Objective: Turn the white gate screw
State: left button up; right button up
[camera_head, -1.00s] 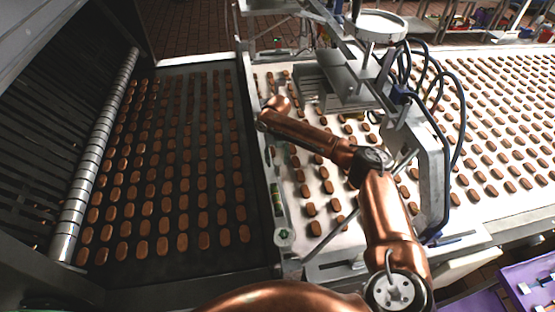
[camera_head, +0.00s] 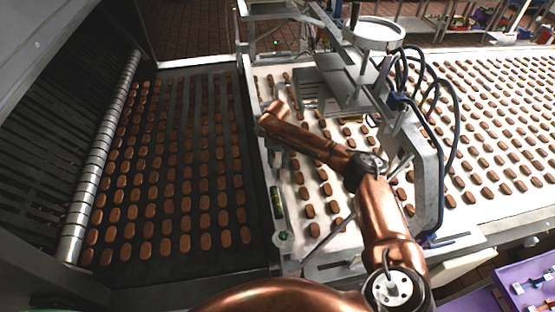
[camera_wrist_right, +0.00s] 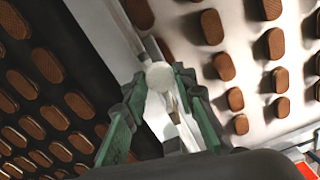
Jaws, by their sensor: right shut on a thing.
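The white gate screw (camera_wrist_right: 159,76) shows in the right wrist view as a pale round head. It sits beside the metal rail between the dark belt and the white belt. My right gripper (camera_wrist_right: 160,83) has its green, dark-tipped fingers on both sides of the screw head, closed on it. In the head view my copper right arm reaches up and left to the rail. The gripper's fingertips and the screw are hard to make out there. My left gripper is not in view.
A dark belt (camera_head: 219,254) with rows of brown biscuits lies left of the rail. A white belt (camera_head: 345,238) with more biscuits lies right. A metal machine frame (camera_head: 430,165) with cables stands close to my right arm. A purple tray (camera_head: 510,270) is at lower right.

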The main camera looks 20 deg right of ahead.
aim_at(277, 164)
dwell(0.3)
jog(key=o, duration=1.2)
jog(key=shift+c, duration=0.2)
notch_tip(277, 164, up, 12)
